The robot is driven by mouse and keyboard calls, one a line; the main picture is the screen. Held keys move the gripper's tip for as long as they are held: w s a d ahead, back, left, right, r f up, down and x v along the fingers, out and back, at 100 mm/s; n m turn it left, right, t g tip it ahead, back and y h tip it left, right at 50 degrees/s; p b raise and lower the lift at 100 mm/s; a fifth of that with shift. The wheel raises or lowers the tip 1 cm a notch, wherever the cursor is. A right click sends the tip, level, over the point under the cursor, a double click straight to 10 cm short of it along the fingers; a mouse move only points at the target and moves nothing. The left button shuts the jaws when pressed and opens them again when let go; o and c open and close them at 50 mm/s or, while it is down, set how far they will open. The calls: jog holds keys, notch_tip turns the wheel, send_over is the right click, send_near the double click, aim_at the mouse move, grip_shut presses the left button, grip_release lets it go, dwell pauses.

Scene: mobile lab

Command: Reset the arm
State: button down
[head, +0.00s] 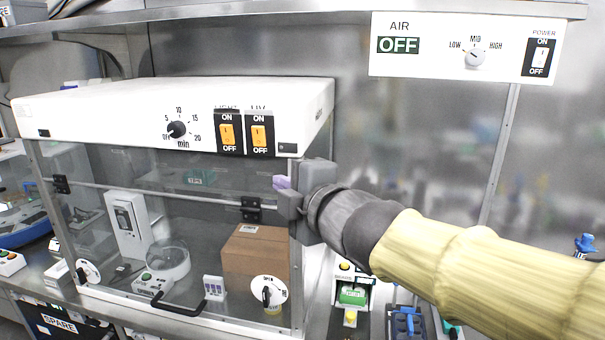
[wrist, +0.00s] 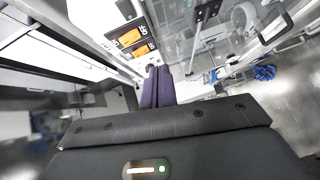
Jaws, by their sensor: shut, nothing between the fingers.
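My gripper (head: 281,183) is at the right front corner of a clear-walled cabinet, below its white control panel (head: 90,117). In the wrist view the two purple fingers (wrist: 157,88) lie together, shut with nothing between them. The panel has a timer knob (head: 177,129) and two orange switches (head: 243,134), which also show in the wrist view (wrist: 131,40). My arm, in a yellowish sleeve, comes in from the right. Whether the fingers touch the cabinet, I cannot tell.
Inside the cabinet are a brown box (head: 256,258) and a balance-like device (head: 168,265). The cabinet's black door handle (head: 181,309) sticks out in front. An air control panel (head: 465,47) reading OFF hangs at upper right. Small devices (head: 352,295) stand below my arm.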

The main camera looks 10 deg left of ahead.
jog(key=w+d+f+m+g+h+p, duration=0.1)
jog(key=w+d+f+m+g+h, duration=0.15)
jog(key=d+f+m+h, duration=0.95)
jog(key=s+d+f+m+g, duration=0.4)
jog(key=s+d+f+m, duration=0.2)
jog(key=f, duration=0.4)
jog(key=s+d+f+m+g+y+p, duration=0.1)
jog(key=s+d+f+m+g, duration=0.3)
jog(key=f, duration=0.7)
jog(key=s+d+m, duration=0.2)
jog(key=s+d, duration=0.1)
jog(key=shift+a+f, duration=0.1)
jog(key=shift+a, duration=0.05)
